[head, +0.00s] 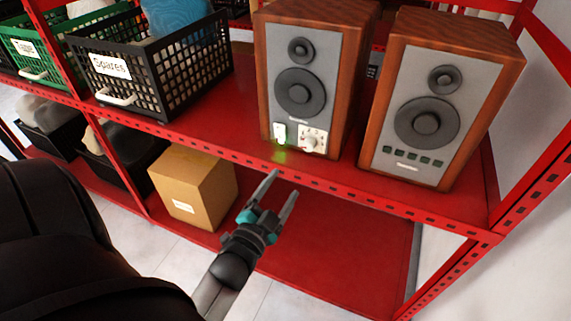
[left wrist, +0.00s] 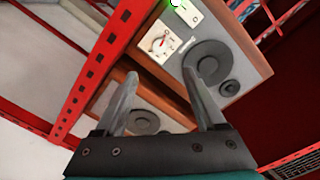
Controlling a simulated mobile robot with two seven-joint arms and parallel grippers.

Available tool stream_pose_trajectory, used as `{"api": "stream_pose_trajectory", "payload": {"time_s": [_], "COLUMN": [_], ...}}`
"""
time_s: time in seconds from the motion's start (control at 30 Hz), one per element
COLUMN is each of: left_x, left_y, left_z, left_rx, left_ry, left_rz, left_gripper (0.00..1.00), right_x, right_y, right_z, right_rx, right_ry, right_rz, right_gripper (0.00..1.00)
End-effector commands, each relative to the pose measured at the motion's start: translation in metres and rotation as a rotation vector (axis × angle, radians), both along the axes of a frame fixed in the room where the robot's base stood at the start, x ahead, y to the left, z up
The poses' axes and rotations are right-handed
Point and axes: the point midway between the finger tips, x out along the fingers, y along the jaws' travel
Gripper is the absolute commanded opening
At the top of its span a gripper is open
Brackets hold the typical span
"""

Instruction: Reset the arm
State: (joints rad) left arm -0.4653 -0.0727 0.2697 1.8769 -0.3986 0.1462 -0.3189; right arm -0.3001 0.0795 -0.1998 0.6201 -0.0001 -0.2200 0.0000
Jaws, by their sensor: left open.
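My left gripper (head: 275,197) is open and empty in the head view, in front of the red shelf's front edge and below the left speaker. Its two fingers also show spread apart in the left wrist view (left wrist: 165,100). The left wooden speaker (head: 303,95) stands on the upper red shelf, with a small white switch (head: 279,133) glowing green and a dial panel (head: 313,141) at its base. In the left wrist view the same dial panel (left wrist: 165,40) lies beyond the fingers, apart from them. My right gripper is not in view.
A second wooden speaker (head: 435,100) stands at the right. A black "Spares" basket (head: 155,70) and a green basket (head: 35,50) stand at the left. A cardboard box (head: 195,185) sits on the lower shelf, which is bare to its right. The red shelf edge (head: 350,190) runs close to my gripper.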

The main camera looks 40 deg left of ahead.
Motion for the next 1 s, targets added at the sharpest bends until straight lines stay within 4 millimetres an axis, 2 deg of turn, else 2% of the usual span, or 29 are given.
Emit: {"api": "stream_pose_trajectory", "payload": {"time_s": [0.27, 0.37, 0.47, 0.57, 0.6, 0.67, 0.7, 0.8, 0.87, 1.0], "left_x": [0.000, 0.000, -0.003, -0.014, -0.022, -0.037, -0.049, -0.085, -0.111, -0.183], "left_y": [0.000, -0.005, -0.016, -0.035, -0.044, -0.057, -0.065, -0.084, -0.093, -0.107], "left_z": [-0.002, -0.020, -0.063, -0.126, -0.153, -0.191, -0.216, -0.273, -0.304, -0.366], "left_rx": [-0.003, -0.035, -0.110, -0.217, -0.261, -0.320, -0.359, -0.439, -0.480, -0.550], "left_ry": [0.004, 0.036, 0.123, 0.255, 0.316, 0.407, 0.469, 0.628, 0.724, 0.953], "left_rz": [-0.001, -0.006, -0.017, -0.028, -0.030, -0.030, -0.027, -0.013, 0.002, 0.057], "left_gripper": [0.72, 0.72, 0.72, 0.72, 0.72, 0.72, 0.72, 0.72, 0.72, 0.72], "right_x": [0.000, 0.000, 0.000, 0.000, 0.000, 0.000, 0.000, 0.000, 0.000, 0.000], "right_y": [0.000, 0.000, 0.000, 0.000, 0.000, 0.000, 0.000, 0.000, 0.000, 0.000], "right_z": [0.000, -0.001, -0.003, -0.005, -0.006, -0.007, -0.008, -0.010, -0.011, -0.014], "right_rx": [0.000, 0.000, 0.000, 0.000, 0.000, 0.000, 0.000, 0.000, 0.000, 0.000], "right_ry": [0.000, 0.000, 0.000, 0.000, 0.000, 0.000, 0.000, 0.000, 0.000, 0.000], "right_rz": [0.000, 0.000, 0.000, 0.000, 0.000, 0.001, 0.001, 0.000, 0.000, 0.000], "right_gripper": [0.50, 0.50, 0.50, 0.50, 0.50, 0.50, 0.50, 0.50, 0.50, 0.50]}}
